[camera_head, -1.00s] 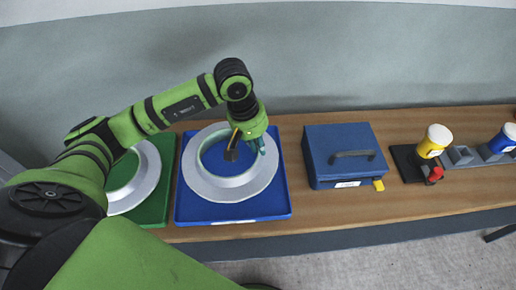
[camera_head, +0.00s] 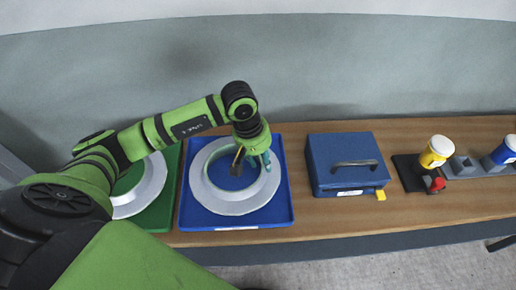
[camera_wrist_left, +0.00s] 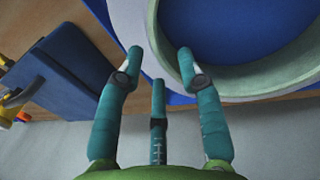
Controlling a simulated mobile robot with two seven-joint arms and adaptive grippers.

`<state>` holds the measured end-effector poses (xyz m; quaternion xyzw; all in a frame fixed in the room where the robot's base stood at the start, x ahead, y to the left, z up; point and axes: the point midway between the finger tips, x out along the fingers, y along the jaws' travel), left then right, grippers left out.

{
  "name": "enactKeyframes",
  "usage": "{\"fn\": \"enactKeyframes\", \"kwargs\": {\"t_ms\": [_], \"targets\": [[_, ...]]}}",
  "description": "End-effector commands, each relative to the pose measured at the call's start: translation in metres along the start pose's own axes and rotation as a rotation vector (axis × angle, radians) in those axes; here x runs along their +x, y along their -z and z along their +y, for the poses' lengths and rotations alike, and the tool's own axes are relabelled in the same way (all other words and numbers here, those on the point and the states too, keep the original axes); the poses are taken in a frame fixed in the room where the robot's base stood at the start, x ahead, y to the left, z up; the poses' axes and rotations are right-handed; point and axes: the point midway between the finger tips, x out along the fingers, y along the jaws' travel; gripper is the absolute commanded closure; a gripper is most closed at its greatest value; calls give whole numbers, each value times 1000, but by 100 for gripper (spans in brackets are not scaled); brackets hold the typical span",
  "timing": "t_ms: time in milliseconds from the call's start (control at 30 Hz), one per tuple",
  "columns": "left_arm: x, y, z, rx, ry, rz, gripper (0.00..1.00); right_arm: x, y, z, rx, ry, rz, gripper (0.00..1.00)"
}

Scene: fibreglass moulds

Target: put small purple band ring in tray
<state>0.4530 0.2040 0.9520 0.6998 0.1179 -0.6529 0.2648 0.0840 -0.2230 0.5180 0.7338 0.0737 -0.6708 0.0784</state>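No purple band ring shows in either view. A wide pale grey ring (camera_head: 234,205) lies flat in a blue tray (camera_head: 284,218) on the bench; the ring also shows at the top of the left wrist view (camera_wrist_left: 153,30), with the blue tray floor (camera_wrist_left: 240,30) inside it. My left gripper (camera_head: 264,160) hangs over the ring's back right part. In the left wrist view its three teal fingers (camera_wrist_left: 160,62) stand apart with nothing between them, and the fingertips are near the ring's edge. I cannot tell if they touch it. My right gripper is out of view.
A green tray (camera_head: 165,215) with another pale ring (camera_head: 150,190) is at the left, partly behind my arm. A blue box (camera_head: 345,150) with a handle stands right of the blue tray. Yellow (camera_head: 436,152) and blue (camera_head: 503,150) containers are farther right. Bare bench lies between tray and box.

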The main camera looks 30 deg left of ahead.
Motion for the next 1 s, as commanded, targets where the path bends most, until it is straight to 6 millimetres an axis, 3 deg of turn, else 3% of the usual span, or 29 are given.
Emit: {"fn": "enactKeyframes", "kwargs": {"t_ms": [500, 700, 1000], "targets": [[-96, 1, 0, 1, -1, 5, 63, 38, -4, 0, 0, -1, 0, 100], [-111, 0, 0, 0, 1, 1, 63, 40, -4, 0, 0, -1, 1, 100], [-113, 0, 0, 0, 1, 0, 63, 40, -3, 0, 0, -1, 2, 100]]}}
